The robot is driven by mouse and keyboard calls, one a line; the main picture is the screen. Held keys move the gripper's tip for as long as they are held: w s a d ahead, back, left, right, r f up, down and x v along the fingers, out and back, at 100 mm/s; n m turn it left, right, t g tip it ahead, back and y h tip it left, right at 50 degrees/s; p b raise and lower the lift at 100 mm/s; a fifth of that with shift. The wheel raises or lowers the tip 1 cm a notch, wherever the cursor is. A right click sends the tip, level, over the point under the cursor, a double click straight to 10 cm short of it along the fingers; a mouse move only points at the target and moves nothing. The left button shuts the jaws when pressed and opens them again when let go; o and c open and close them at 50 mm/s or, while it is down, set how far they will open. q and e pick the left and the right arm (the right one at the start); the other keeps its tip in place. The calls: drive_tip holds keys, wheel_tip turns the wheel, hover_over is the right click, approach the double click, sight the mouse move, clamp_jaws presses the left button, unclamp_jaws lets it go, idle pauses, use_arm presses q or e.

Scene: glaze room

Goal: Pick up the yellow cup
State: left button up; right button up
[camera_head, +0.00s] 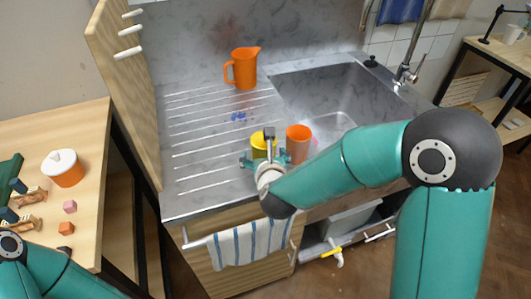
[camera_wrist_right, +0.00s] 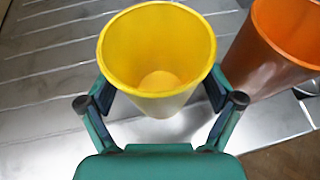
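The yellow cup (camera_head: 259,145) stands on the ribbed steel drainboard (camera_head: 185,170), next to an orange cup (camera_head: 299,143). My right gripper (camera_head: 265,162) is at the yellow cup and partly covers it in the head view. In the right wrist view the yellow cup (camera_wrist_right: 158,50) is upright, mouth open and empty. The fingers of my right gripper (camera_wrist_right: 160,98) are on either side of it, with no clear gap. I cannot tell whether they press on it.
The orange cup (camera_wrist_right: 272,50) is close to my right finger. An orange jug (camera_head: 243,68) stands at the back. The sink (camera_head: 330,95) is to the right. A wooden panel with pegs (camera_head: 128,90) borders the left. A lidded orange pot (camera_head: 63,168) and small blocks are on the wooden table.

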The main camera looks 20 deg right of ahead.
drive_tip(key=c, duration=1.3)
drive_tip(key=shift+r, duration=0.2)
